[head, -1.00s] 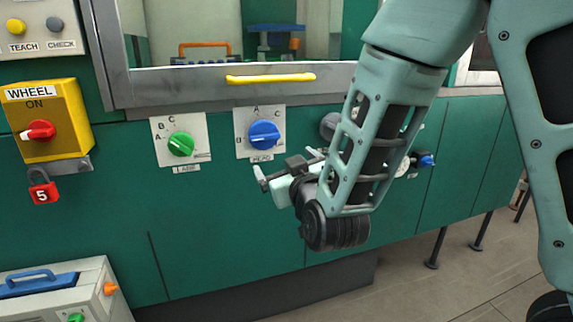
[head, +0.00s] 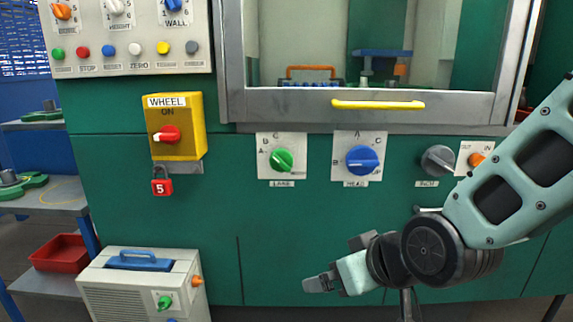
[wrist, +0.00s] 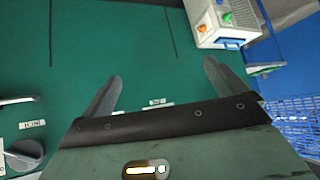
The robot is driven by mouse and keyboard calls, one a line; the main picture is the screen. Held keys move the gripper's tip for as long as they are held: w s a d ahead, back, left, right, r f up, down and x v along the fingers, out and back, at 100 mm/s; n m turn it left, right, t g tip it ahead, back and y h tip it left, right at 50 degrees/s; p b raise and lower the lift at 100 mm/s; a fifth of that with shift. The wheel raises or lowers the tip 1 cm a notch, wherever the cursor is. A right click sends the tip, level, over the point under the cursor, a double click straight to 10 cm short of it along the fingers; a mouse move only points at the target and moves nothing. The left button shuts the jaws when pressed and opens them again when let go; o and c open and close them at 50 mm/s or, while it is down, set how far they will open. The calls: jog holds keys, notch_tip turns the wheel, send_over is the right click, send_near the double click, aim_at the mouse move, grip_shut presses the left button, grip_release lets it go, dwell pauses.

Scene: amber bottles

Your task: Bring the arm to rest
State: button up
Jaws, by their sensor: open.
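My arm reaches in from the right in the head view, with my gripper (head: 321,283) low in front of the green machine front (head: 290,225). The gripper points left, below the blue HEAD knob (head: 362,159). In the wrist view my gripper (wrist: 160,88) shows its two fingers spread apart with nothing between them. It is clear of the knobs.
A yellow handle (head: 378,105) crosses the window frame. A grey case (head: 130,285) stands lower left.

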jog(key=s+d+n+g+h, duration=0.3)
jog(key=s+g, duration=0.4)
jog(key=s, duration=1)
notch_tip(320, 180, up, 20)
jog(key=d+p, duration=0.1)
jog(key=p, duration=1.9)
jog(key=shift+s+d+f+m+g+h, duration=0.2)
jog(key=shift+d+m+g+h, duration=0.1)
jog(key=shift+d+m+h, duration=0.1)
